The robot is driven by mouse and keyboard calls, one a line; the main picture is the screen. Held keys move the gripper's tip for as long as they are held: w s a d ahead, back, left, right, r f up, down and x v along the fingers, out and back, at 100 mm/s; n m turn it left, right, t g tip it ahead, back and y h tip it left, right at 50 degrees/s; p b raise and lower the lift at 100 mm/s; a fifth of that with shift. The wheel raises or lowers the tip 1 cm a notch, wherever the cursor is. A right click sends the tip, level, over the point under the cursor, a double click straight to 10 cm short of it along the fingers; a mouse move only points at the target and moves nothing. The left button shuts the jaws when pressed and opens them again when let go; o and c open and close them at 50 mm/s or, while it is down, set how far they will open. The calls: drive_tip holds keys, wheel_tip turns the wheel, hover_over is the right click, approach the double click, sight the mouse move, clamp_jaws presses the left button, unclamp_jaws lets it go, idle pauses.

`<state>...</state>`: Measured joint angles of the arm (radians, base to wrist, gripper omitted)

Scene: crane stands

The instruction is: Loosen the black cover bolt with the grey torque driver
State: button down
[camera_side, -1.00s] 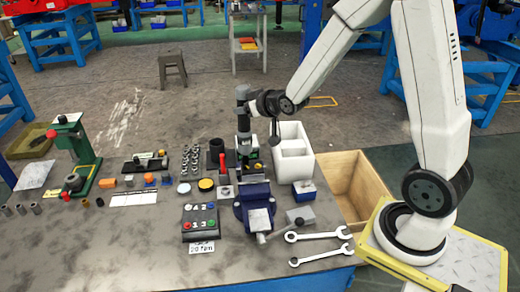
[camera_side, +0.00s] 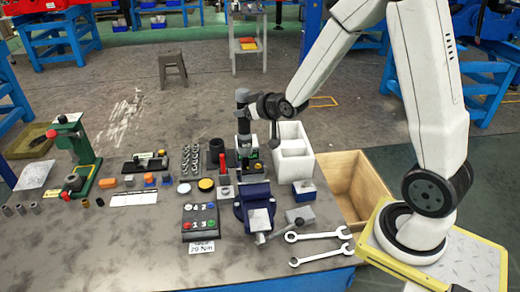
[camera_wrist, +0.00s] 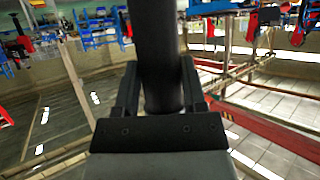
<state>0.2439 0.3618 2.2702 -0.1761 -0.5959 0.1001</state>
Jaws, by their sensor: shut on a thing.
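The grey torque driver (camera_side: 243,123) stands upright in the side view, a dark grey cylinder with a wider head at its top. My gripper (camera_side: 251,106) comes in from the right and is shut on it near its upper part. In the wrist view, both fingers of my gripper (camera_wrist: 158,85) press on the sides of the driver's black shaft (camera_wrist: 155,35). The driver's lower end is over a small green and dark assembly (camera_side: 246,142) behind the blue vise. The black cover bolt cannot be made out; whether the driver touches it cannot be told.
A blue vise (camera_side: 240,207) stands just in front, with a button box (camera_side: 201,222) to its left. A white divided bin (camera_side: 303,168) is close on the right. A red-topped tool (camera_side: 222,163) and a black cup (camera_side: 216,149) stand left. Two wrenches (camera_side: 318,236) lie front right.

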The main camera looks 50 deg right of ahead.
drive_tip(key=shift+w+f, duration=0.1)
drive_tip(key=shift+f, duration=0.25)
idle(1.2)
drive_tip(key=shift+s+f, duration=0.2)
idle(2.6)
drive_tip(key=shift+r, duration=0.1)
